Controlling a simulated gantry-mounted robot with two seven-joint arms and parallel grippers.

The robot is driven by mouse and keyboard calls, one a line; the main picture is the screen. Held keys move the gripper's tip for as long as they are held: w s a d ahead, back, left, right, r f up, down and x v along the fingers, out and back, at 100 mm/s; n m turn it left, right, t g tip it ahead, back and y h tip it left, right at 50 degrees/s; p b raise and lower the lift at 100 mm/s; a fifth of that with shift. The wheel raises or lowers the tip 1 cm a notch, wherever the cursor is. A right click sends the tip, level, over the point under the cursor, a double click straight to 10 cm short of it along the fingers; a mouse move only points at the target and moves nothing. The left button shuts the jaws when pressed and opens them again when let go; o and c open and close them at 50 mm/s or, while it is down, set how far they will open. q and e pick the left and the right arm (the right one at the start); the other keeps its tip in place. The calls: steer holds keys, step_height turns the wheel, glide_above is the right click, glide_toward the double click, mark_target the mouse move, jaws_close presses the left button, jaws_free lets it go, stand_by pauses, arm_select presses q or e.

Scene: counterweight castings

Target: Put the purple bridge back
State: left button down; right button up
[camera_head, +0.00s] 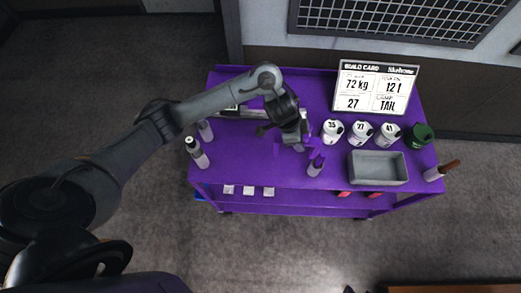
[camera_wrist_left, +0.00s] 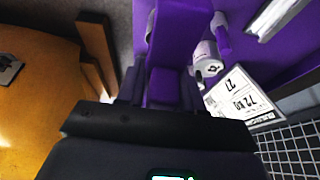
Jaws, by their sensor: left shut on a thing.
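My left gripper (camera_head: 298,143) reaches in from the left over the purple bench (camera_head: 240,148). It is shut on the purple bridge (camera_head: 314,148), which shows mostly as small purple pieces around the fingers. In the left wrist view the bridge (camera_wrist_left: 172,38) runs up between the two fingers of my left gripper (camera_wrist_left: 162,92). The bridge is the same purple as the bench, so its edges and its height above the top are hard to tell. My right gripper is not in view.
White-topped castings marked 35 (camera_head: 332,131), 27 (camera_head: 362,131) and 41 (camera_head: 388,134) stand right of the gripper. A grey tray (camera_head: 378,182), a green-black container (camera_head: 419,136) and a build card (camera_head: 375,88) are close by.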

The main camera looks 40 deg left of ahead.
arm_select(q)
steer(key=s+a+f, duration=0.3)
steer(key=a+f, duration=0.9)
steer(key=f, duration=0.2)
steer(key=shift+s+f+b, duration=0.35)
steer(key=shift+s+b, duration=0.05)
steer(key=shift+f, duration=0.2)
steer(key=c, duration=0.7)
jaws_free()
steer(key=shift+r, duration=0.15)
